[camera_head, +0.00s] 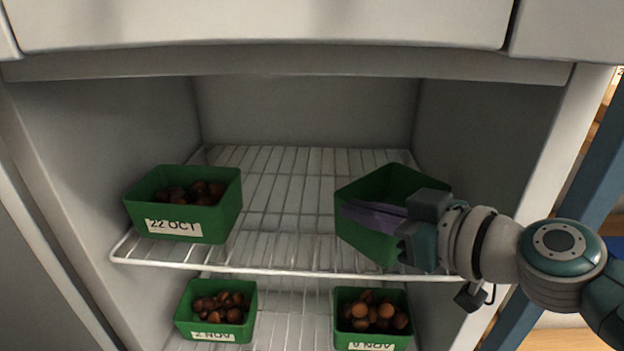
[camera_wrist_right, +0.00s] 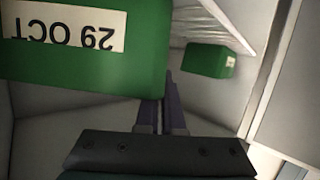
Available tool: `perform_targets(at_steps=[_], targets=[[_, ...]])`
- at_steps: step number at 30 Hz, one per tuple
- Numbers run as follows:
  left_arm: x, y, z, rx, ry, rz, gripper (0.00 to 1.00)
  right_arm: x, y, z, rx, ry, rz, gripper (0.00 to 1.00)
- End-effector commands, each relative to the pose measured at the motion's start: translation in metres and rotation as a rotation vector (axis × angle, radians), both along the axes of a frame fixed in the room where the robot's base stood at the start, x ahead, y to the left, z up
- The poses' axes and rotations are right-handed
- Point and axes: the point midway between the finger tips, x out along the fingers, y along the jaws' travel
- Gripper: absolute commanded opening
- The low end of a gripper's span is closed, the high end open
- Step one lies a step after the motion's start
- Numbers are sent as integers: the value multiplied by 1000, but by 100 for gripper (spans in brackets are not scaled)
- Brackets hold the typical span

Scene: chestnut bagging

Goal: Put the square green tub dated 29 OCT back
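The square green tub dated 29 OCT (camera_head: 362,243) is at the right side over the upper wire shelf, turned so its label side faces my right gripper. Its label shows upside down in the right wrist view (camera_wrist_right: 65,30). My right gripper (camera_head: 375,214) is shut on one side wall near the rim, with a purple finger along the outside; the other finger appears to be inside. The visible inside shows no chestnuts. Whether its base touches the shelf cannot be told. My left gripper is not in view.
A 22 OCT tub (camera_head: 213,222) of chestnuts stands on the upper shelf (camera_head: 277,196) at left. The shelf middle is clear. Below are a 2 NOV tub (camera_head: 215,327) and another NOV tub (camera_head: 372,336). The cabinet's right wall (camera_head: 490,140) is close to my right arm.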

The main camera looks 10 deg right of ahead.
Motion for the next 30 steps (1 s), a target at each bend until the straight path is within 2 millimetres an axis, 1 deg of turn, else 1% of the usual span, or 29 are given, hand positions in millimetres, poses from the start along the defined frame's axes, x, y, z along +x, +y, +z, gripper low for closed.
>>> perform_targets(at_steps=[4,8,9,16,23,26,28,30], targets=[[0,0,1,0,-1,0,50,0,0,1,0,-1,0,0],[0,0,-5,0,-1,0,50,0,0,-3,0,-1,0,0],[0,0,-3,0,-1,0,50,0,0,-1,1,0,0,9],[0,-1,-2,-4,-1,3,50,0,0,-1,1,0,0,34],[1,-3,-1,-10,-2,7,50,0,0,-1,1,0,0,34],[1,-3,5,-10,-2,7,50,0,0,4,1,0,0,34],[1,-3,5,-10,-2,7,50,-8,-5,4,-3,2,-1,34],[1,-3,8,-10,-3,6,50,-18,-10,8,-3,2,-1,34]])
